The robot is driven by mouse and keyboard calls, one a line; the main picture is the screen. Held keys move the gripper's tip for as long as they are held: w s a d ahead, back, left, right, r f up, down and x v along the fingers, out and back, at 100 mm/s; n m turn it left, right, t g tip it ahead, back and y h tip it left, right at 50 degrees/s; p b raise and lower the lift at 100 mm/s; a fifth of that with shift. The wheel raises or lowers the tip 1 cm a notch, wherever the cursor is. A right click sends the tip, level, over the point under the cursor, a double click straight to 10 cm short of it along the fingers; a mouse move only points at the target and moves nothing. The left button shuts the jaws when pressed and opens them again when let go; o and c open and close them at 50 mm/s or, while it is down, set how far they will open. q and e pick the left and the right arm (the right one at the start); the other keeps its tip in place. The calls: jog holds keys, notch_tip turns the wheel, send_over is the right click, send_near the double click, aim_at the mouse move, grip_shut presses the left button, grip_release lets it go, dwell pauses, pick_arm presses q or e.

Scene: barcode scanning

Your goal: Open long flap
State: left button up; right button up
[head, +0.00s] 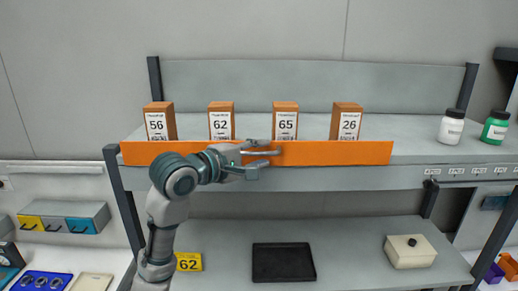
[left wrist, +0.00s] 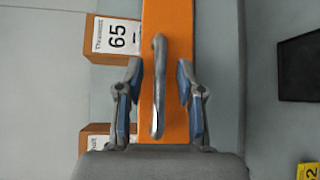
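The long orange flap (head: 340,153) stands upright along the front edge of the upper shelf. In the left wrist view the flap (left wrist: 167,20) runs up the picture, with a grey bar handle (left wrist: 159,85) on its face. My left gripper (head: 264,154) is in front of the flap near its middle. In the left wrist view my left gripper (left wrist: 160,78) is open, one blue-padded finger on each side of the handle, with gaps to both. Its contact with the flap cannot be told. My right gripper is not in view.
Several labelled brown boxes, among them box 65 (head: 285,121), stand behind the flap. White (head: 451,126) and green (head: 495,127) bottles stand at right. Below lie a black tray (head: 283,263), a yellow 62 tag (head: 189,262) and a cream box (head: 410,251).

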pick_arm(q)
jog(key=shift+w+d+f, duration=0.1)
jog(key=shift+w+d, duration=0.15)
jog(key=shift+d, duration=0.5)
jog(key=shift+c, duration=0.9)
grip_shut()
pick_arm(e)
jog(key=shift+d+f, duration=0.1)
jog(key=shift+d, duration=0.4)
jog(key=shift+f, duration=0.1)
